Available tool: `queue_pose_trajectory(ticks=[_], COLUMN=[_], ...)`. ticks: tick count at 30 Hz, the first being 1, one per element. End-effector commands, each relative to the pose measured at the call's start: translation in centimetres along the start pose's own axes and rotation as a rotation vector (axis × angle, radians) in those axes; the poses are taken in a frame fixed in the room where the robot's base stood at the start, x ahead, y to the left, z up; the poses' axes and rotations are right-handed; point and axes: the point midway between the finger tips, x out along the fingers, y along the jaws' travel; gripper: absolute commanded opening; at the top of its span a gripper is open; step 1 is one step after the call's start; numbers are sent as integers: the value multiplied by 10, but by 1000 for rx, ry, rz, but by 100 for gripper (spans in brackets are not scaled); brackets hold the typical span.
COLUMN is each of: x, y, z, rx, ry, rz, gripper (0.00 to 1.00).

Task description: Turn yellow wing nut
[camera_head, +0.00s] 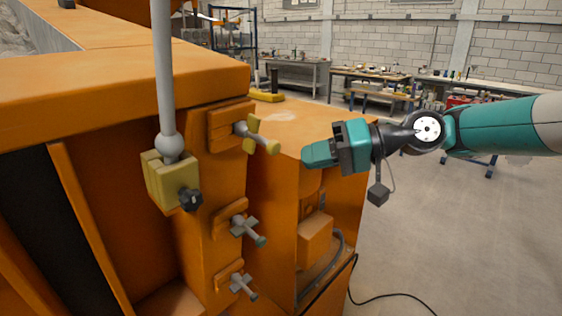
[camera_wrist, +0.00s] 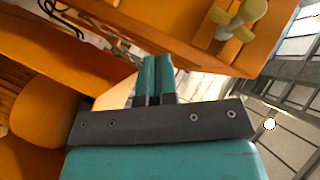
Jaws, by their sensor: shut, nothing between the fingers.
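The yellow wing nut (camera_head: 252,134) sits on a grey threaded rod at the upper bracket of the orange sandbed frame in the head view. It also shows at the top right of the wrist view (camera_wrist: 248,12). My gripper (camera_head: 306,155) is to the right of the wing nut in the head view, apart from it and pointing left. Its teal fingers (camera_wrist: 155,62) are together with nothing between them in the wrist view.
Two grey-green wing nuts (camera_head: 240,228) (camera_head: 242,283) sit below on the same orange post. A yellow clamp block (camera_head: 172,180) with a black knob and upright rod stands left. An orange box (camera_head: 314,240) with a cable is below my gripper. Open floor lies right.

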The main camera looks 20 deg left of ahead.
Motion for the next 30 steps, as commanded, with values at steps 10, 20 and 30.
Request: queue_pose_trajectory(ticks=[10, 20, 30], x=[-37, -39, -67], y=[20, -50, -118], z=[6, 20, 88], rx=[-8, -310, -673], ry=[9, 251, 526], rz=[5, 144, 340], gripper=[25, 34, 34])
